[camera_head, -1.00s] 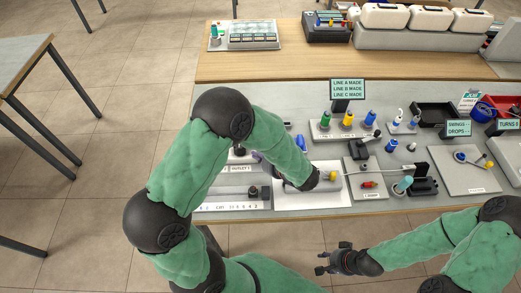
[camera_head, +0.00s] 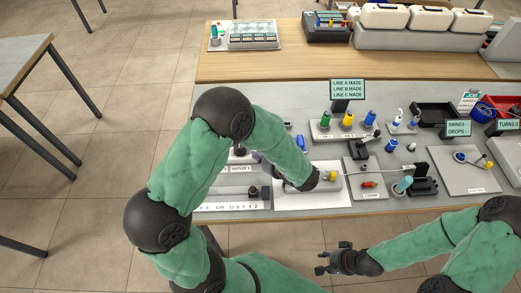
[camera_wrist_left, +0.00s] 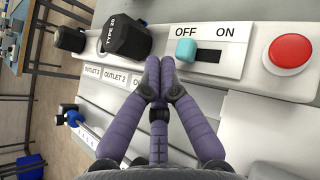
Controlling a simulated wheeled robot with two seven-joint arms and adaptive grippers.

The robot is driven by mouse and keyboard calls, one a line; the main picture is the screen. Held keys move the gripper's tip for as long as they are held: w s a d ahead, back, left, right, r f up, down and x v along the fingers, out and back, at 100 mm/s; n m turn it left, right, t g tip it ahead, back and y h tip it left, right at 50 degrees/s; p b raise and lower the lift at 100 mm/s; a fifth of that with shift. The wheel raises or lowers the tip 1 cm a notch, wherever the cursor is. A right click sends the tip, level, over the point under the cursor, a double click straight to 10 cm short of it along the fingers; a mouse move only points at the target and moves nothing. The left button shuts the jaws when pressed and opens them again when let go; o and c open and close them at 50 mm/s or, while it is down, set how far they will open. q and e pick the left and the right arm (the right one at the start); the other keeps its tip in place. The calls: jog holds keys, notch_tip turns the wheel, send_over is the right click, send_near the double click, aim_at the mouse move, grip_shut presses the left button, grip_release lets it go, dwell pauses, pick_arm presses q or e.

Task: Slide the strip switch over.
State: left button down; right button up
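The strip switch is a teal slider (camera_wrist_left: 186,50) in a dark slot on a pale power strip (camera_wrist_left: 232,72). The slider sits at the end marked OFF; the end marked ON is empty. My left gripper (camera_wrist_left: 158,76) has its purple fingers together at the tips, just below and left of the slider. I see nothing between the tips, and cannot tell whether they touch the strip. In the head view my left arm hides the switch and most of that gripper. My right gripper (camera_head: 330,258) is open and empty in front of the table edge.
On the strip, a black plug (camera_wrist_left: 124,40) stands left of the switch and a red button (camera_wrist_left: 290,52) right of it. Outlet labels run below the plug. A sign (camera_head: 347,89), colored posts and bins crowd the table to the right.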

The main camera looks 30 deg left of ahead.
pick_arm(q)
jog(key=shift+w+d, duration=0.4)
jog(key=shift+d, duration=0.35)
dwell(0.8)
jog(key=shift+s+a, duration=0.1)
jog(key=shift+a, duration=0.1)
dwell(0.3)
jog(key=shift+s+d+r+p, duration=0.3)
jog(key=shift+s+p, duration=0.1)
jog(key=shift+s, duration=0.1)
jog(key=shift+s+d+r+p, duration=0.2)
jog(key=shift+s+d+p, duration=0.15)
jog(key=shift+s, duration=0.1)
jog(key=shift+s+d+r+p, duration=0.25)
jog(key=shift+s+d+p, duration=0.2)
jog(key=shift+s, duration=0.3)
jog(key=shift+s+d+r+p, duration=0.25)
jog(key=shift+s+d+p, duration=0.15)
jog(key=shift+s, duration=0.35)
